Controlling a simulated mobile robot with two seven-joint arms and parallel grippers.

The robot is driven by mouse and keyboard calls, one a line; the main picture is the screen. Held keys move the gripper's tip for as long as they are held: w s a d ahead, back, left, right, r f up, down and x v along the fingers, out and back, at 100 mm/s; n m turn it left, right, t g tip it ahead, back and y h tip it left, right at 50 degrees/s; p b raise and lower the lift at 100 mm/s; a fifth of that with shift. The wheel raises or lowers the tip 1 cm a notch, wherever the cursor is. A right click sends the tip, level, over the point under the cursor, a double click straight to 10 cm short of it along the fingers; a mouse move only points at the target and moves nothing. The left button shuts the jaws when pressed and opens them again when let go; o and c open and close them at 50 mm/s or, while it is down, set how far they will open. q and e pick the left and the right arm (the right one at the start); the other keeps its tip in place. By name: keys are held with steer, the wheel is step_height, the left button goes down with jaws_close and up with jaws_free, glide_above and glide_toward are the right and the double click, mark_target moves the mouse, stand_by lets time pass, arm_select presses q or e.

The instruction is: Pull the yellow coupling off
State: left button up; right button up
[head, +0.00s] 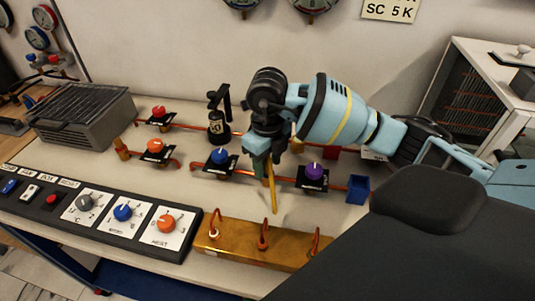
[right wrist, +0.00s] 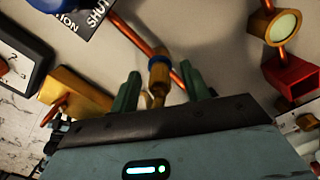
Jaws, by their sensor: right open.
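A brass-yellow fitting with a blue ring (right wrist: 158,72) sits on a copper pipe between the fingers of my right gripper (right wrist: 162,88) in the right wrist view. I cannot tell for sure that it is the yellow coupling. The fingers stand apart on either side of it, with gaps visible. In the head view my right gripper (head: 262,170) points down over the bench, between the blue and purple valves. A thin yellow piece (head: 273,195) shows just below its fingers. The gripper hides much of the pipe there. My left gripper is not in view.
The blue valve (head: 219,157) is left of the gripper and the purple valve (head: 314,172) right. A brass manifold (head: 225,235) lies in front. A blue bin (head: 358,189) and a red bin (head: 332,152) stand to the right. A black gauge post (head: 218,125) is behind left.

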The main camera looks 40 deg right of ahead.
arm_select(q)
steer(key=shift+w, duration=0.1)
arm_select(e)
steer(key=c, duration=0.7)
steer(key=shift+c, duration=1.4)
steer(key=o, duration=0.3)
jaws_close()
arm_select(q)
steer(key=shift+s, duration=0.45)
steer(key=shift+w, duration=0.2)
arm_select(e)
steer(key=shift+r, duration=0.1)
